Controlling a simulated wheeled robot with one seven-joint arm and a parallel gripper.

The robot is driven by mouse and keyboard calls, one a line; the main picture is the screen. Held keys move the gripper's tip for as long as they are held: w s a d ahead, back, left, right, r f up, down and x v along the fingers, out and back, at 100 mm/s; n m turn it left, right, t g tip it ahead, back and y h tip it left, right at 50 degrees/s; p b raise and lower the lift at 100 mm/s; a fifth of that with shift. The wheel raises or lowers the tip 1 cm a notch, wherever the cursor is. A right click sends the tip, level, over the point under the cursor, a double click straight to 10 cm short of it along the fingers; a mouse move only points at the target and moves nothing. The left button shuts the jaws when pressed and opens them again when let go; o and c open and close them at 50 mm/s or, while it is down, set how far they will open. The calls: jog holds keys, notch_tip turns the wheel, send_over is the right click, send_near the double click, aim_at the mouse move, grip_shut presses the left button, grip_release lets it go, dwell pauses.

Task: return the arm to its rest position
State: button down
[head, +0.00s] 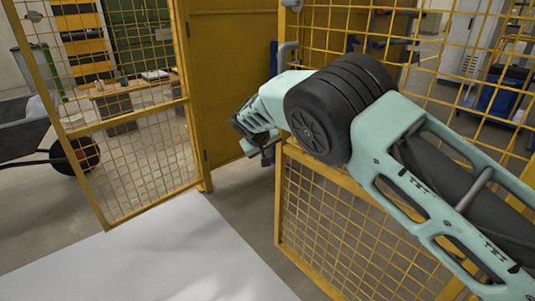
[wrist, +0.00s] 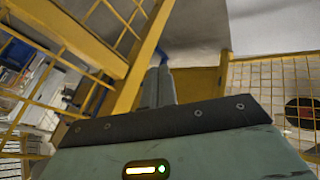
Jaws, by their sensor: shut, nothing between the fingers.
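My arm reaches in from the right side of the head view, pale green with a black ribbed joint. Its end, with my gripper, lies left of that joint, in front of the yellow mesh panel. In the wrist view, my gripper (wrist: 158,88) shows two grey fingers side by side, shut with nothing between them. The fingertips point toward a yellow frame and a grey floor. In the head view the fingers themselves are too small and partly hidden to make out.
A yellow mesh panel (head: 345,230) stands close behind my arm. An open yellow mesh gate (head: 140,160) stands at left, with a wheelbarrow (head: 20,130) beyond it. A white surface (head: 160,255) lies clear in front. A blue bin (head: 505,95) stands at back right.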

jog(key=v, duration=0.7)
jog(key=s+d+r+n+g+y, duration=0.15)
jog(key=s+d, duration=0.25)
jog(key=s, duration=1.1)
jog(key=s+d+r+n+g+y, duration=0.1)
jog(key=s+d+r+g, duration=0.3)
jog(key=s, duration=1.2)
jog(key=s+d+n+g+y, duration=0.1)
jog(key=s+d, duration=0.4)
jog(key=s, duration=1)
notch_tip(320, 180, up, 23)
jog(key=p, duration=2.3)
jog(key=shift+s+f, duration=0.15)
jog(key=shift+s, duration=0.3)
